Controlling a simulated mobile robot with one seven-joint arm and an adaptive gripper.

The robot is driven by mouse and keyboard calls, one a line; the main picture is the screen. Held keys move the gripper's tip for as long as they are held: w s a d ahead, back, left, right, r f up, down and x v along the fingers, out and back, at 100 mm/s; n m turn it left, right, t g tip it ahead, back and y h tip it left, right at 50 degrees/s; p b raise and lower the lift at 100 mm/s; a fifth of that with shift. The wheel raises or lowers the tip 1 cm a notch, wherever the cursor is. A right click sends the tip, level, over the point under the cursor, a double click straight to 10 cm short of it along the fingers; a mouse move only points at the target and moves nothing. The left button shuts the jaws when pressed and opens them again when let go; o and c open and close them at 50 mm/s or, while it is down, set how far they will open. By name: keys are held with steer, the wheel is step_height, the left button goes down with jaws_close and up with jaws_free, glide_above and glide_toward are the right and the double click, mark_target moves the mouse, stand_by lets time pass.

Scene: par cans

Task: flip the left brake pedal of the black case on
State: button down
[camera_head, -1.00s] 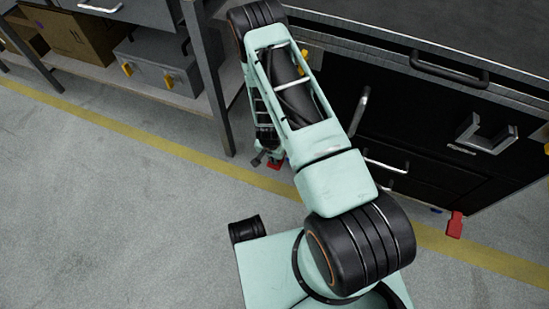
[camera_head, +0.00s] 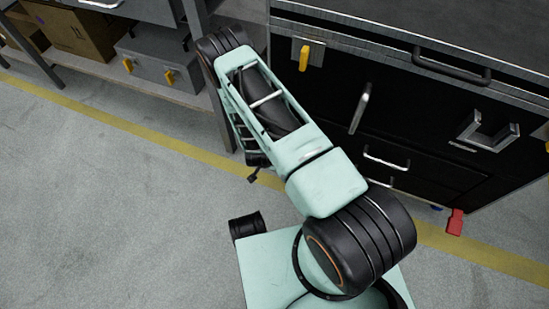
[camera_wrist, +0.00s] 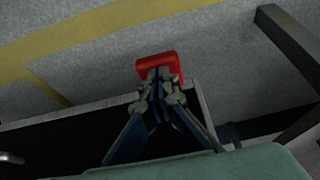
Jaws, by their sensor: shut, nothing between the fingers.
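The black case (camera_head: 420,130) stands at the right of the head view. A red brake pedal (camera_wrist: 173,56) shows low by the floor at the case's edge in the wrist view; I take it as the left one. In the head view my arm hides it. My gripper (camera_wrist: 158,76) is shut and empty, its fingertips overlapping the pedal's near edge in the wrist view. I cannot tell whether they touch. Only a dark tip of my gripper (camera_head: 253,176) shows in the head view. Another red pedal (camera_head: 455,222) sticks out at the case's lower right.
The case front carries a yellow lever (camera_head: 304,57) and several metal handles. A shelf with a grey box (camera_head: 160,62) and a cardboard box (camera_head: 75,32) stands at the left, its post close behind my arm. The floor in front is clear, with a yellow line.

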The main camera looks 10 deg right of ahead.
steer(key=shift+s+a+f, duration=0.1)
steer(key=shift+s+f, duration=0.05)
steer(key=shift+f, duration=0.55)
steer(key=shift+s+a+f, duration=0.1)
steer(key=shift+f, duration=0.6)
